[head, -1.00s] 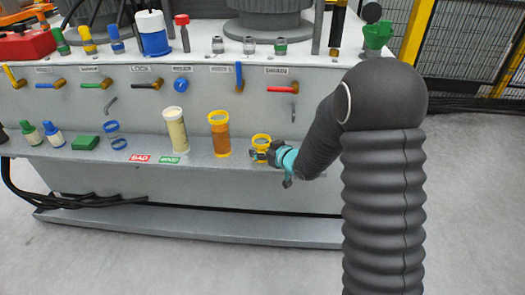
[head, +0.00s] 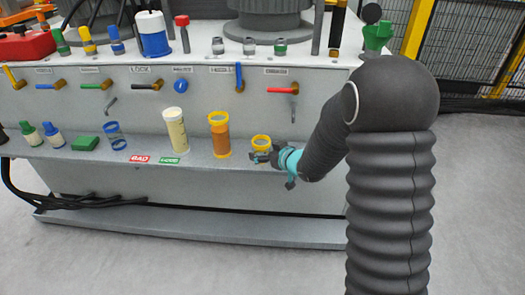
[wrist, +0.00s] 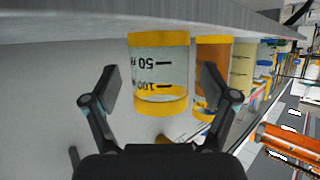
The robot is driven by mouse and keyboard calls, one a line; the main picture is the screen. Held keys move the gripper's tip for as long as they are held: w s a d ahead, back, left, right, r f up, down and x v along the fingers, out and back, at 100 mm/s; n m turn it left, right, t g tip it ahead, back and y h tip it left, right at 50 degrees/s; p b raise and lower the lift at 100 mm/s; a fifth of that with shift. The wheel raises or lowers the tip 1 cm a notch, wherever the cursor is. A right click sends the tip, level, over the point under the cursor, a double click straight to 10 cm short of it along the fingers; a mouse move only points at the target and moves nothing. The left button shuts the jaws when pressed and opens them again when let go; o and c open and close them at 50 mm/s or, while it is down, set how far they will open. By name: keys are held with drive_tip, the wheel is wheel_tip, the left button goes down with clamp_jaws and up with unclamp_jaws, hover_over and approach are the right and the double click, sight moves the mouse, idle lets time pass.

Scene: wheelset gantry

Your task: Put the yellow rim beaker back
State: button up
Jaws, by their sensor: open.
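The yellow rim beaker (head: 261,140) is short and clear, with yellow bands and black markings. It stands on the ledge (head: 190,161) at the right end of the row. In the wrist view the beaker (wrist: 160,65) appears upside down, in line with the gap between my fingers. My gripper (head: 262,156) is open, at the near right side of the beaker. In the wrist view my gripper (wrist: 162,88) shows one finger at each side with clear gaps to the beaker. The fingers partly cover its lower part in the head view.
A taller yellow-rimmed cylinder with orange contents (head: 219,136) stands just left of the beaker. A cream-filled cylinder (head: 176,131) stands further left, behind red BAD and green GOOD labels. Valve handles line the wall above. The ledge right of my gripper looks clear.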

drive_tip(key=v, duration=1)
drive_tip(key=shift+d+r, duration=0.2)
drive_tip(key=shift+d, duration=0.05)
drive_tip(key=s+d+r+m+h, duration=0.5)
drive_tip(key=s+d+r+h, duration=0.25)
drive_tip(key=d+r, duration=0.35)
drive_tip(key=s+r+m+g, duration=0.1)
drive_tip(key=s+g, duration=0.4)
drive_tip(key=s, duration=1.7)
drive_tip(key=shift+d+m+h, duration=0.35)
drive_tip(key=shift+d+m, duration=0.15)
drive_tip(key=shift+m, duration=0.3)
